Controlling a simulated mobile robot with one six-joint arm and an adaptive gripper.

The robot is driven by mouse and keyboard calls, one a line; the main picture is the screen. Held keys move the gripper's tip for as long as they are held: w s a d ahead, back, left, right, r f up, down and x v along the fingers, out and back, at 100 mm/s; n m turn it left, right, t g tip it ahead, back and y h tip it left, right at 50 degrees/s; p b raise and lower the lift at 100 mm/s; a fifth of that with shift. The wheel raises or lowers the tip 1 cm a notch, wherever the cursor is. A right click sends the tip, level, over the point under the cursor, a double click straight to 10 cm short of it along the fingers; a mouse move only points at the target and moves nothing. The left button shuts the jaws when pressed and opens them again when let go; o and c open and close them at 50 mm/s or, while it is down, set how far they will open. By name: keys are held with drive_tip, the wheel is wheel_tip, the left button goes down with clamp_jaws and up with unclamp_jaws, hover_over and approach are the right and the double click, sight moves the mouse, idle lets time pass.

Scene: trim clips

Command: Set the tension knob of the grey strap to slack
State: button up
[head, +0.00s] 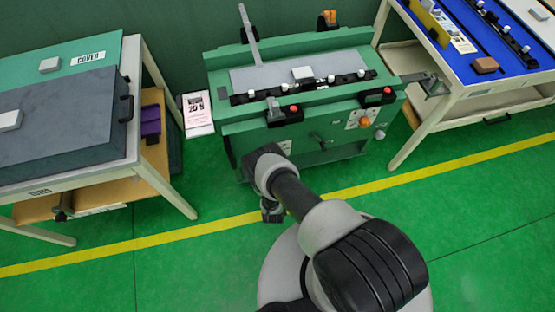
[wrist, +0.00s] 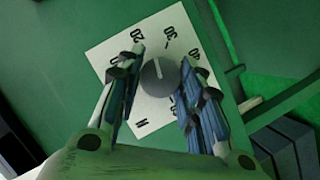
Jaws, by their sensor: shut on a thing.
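In the wrist view a round grey knob (wrist: 160,77) sits on a white dial plate (wrist: 118,49) with printed numbers, 20, 30 and 40 among them. A pale line on the knob points up, roughly between 20 and 30. My gripper (wrist: 162,62) has one finger on each side of the knob and is shut on it. The fingers cover part of the plate, so some marks are hidden. In the head view part of the plate (head: 284,147) shows on the green machine's front (head: 235,140); my wrist hides the knob. I cannot make out a grey strap for certain.
An orange knob (head: 364,122) and a smaller grey knob (head: 380,135) are at the front's right. Red-buttoned clamps (head: 285,113) stand on the front edge. A table with a dark case (head: 60,120) is left; a blue-topped table (head: 490,65) is right.

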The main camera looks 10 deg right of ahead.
drive_tip(key=shift+w+r, duration=0.1)
drive_tip(key=shift+w, duration=0.05)
drive_tip(key=o, duration=1.1)
drive_tip(key=shift+c, duration=0.2)
drive_tip(key=shift+s, duration=0.2)
drive_tip(key=v, duration=1.1)
drive_tip(key=shift+s, duration=0.4)
drive_tip(key=shift+a, duration=0.15)
